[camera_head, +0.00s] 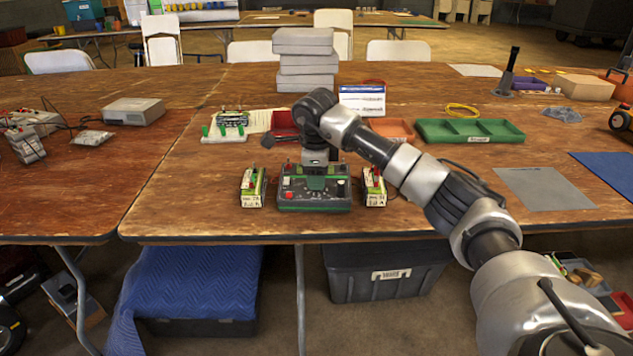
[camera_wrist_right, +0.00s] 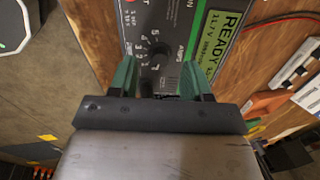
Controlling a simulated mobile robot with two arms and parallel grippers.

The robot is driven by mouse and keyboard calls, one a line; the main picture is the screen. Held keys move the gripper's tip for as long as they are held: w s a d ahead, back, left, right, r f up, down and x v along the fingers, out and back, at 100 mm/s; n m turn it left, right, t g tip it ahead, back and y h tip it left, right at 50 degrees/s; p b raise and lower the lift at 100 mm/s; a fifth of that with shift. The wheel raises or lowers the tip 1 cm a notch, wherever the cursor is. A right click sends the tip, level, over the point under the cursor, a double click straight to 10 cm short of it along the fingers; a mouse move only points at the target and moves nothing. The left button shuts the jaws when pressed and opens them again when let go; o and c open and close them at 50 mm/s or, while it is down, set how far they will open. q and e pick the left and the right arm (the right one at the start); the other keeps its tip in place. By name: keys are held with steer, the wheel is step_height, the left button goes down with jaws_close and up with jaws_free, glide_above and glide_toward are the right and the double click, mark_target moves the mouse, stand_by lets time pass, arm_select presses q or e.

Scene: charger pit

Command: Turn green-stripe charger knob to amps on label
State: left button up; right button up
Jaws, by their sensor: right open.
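The charger (camera_head: 315,199), dark with a green stripe, sits near the front edge of the wooden table. In the right wrist view its face (camera_wrist_right: 143,18) shows a dark round knob (camera_wrist_right: 159,48) with a number scale and the word AMPS beside it. A green screen (camera_wrist_right: 223,35) reads READY with small text below. My right gripper (camera_head: 317,167) is over the charger; in the wrist view its green-padded fingers (camera_wrist_right: 158,66) are open, with the knob just past the tips, between their lines. Labelled battery packs stand left (camera_head: 252,188) and right (camera_head: 375,188) of the charger; their print is too small to read.
A grey mat (camera_head: 545,188) lies right. The table's front edge is close to the charger.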

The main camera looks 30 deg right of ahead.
steer(key=shift+w+f, duration=0.2)
steer(key=shift+f, duration=0.85)
arm_select(q)
steer(key=shift+r, duration=0.6)
arm_select(e)
jaws_close()
steer(key=shift+r, duration=0.1)
